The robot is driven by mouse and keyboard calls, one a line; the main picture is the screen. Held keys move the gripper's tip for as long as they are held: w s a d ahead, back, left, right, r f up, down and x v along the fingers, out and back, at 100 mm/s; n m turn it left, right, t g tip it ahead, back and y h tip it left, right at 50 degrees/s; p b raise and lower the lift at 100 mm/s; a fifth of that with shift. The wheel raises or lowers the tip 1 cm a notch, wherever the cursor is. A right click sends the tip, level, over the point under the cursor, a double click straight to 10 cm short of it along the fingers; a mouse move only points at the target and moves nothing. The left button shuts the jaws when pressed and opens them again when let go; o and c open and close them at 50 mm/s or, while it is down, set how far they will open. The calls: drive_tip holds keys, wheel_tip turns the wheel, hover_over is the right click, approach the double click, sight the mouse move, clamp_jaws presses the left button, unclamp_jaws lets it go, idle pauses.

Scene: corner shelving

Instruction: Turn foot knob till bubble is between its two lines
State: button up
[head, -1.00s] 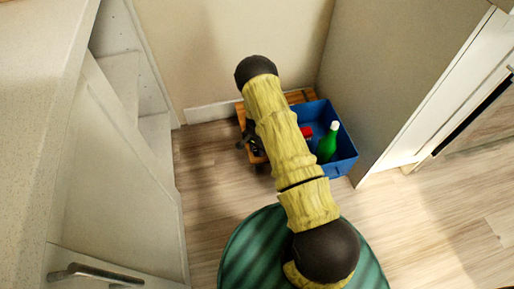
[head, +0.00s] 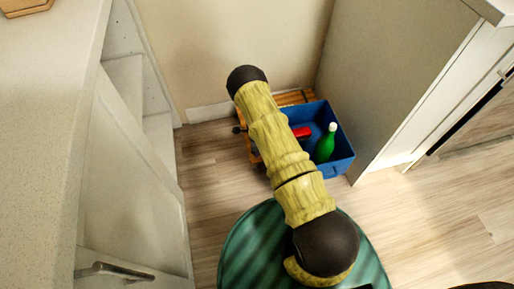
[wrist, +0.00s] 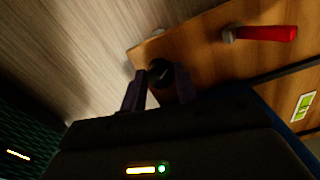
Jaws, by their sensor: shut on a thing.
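In the wrist view, the dark round foot knob (wrist: 160,73) sits at the near corner of a wooden board (wrist: 200,55). My gripper (wrist: 161,88) has a finger on each side of the knob and is shut on it. The level (wrist: 303,106), a yellow-green vial in a pale frame, lies at the right of the board. It is too small and dim to tell where the bubble stands against the lines.
In the head view, a blue crate (head: 340,168) with a green bottle (head: 325,145) and a red thing (head: 301,132) stands at the unit's right. Walls and cabinets close in the corner; floor to the left is clear.

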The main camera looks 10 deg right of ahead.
drive_tip(key=m, duration=0.6)
drive_tip(key=shift+m, duration=0.3)
idle(0.4)
drive_tip(key=o, duration=1)
drive_tip(key=shift+c, duration=0.2)
wheel_tip(320, 180, up, 17)
drive_tip(key=p, duration=0.7)
drive_tip(key=shift+r, duration=0.2)
drive_tip(key=shift+r, duration=0.1)
